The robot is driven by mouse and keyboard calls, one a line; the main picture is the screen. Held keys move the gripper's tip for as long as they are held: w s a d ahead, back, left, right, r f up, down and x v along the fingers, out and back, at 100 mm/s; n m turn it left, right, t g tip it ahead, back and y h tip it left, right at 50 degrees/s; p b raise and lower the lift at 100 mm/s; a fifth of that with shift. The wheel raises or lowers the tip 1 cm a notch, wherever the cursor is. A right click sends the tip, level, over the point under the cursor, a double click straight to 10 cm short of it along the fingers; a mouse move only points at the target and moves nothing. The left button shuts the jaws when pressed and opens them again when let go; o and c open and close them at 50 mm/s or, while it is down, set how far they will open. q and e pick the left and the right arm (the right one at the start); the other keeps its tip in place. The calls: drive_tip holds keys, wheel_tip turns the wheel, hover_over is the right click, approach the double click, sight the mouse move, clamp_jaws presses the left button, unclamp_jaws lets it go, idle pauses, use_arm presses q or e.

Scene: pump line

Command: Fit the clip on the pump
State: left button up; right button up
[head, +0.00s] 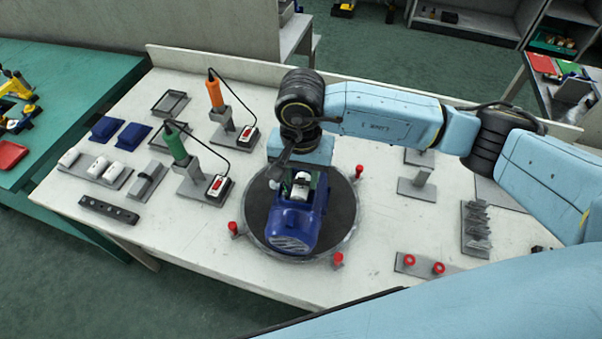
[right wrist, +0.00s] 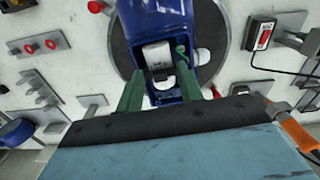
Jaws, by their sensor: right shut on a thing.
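The blue pump (head: 292,226) lies on a round dark turntable (head: 258,210) in the middle of the bench. In the right wrist view the pump (right wrist: 160,20) shows its open end with white parts inside. My right gripper (head: 299,180) points down over this end. In the right wrist view its two green fingers (right wrist: 159,82) reach into the opening, on either side of a small dark piece (right wrist: 162,75). The gripper is shut on this piece, which appears to be the clip; its shape is mostly hidden. I cannot tell if it touches the pump. My left gripper is not in view.
Red knobs (head: 337,259) stand around the turntable. Orange (head: 215,95) and green (head: 175,144) tools stand in holders to its left. White parts (head: 97,167) and blue parts (head: 106,129) lie further left. A grey rack (head: 475,228) and red-capped block (head: 424,267) are on the right.

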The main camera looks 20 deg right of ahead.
drive_tip(key=shift+f, duration=0.15)
drive_tip(key=o, duration=1)
drive_tip(key=shift+r+p, duration=1.25)
drive_tip(key=shift+r, duration=1.75)
wheel_tip(320, 180, up, 14)
drive_tip(key=b, duration=0.2)
drive_tip(key=shift+f, duration=0.25)
drive_tip(key=shift+f, duration=0.1)
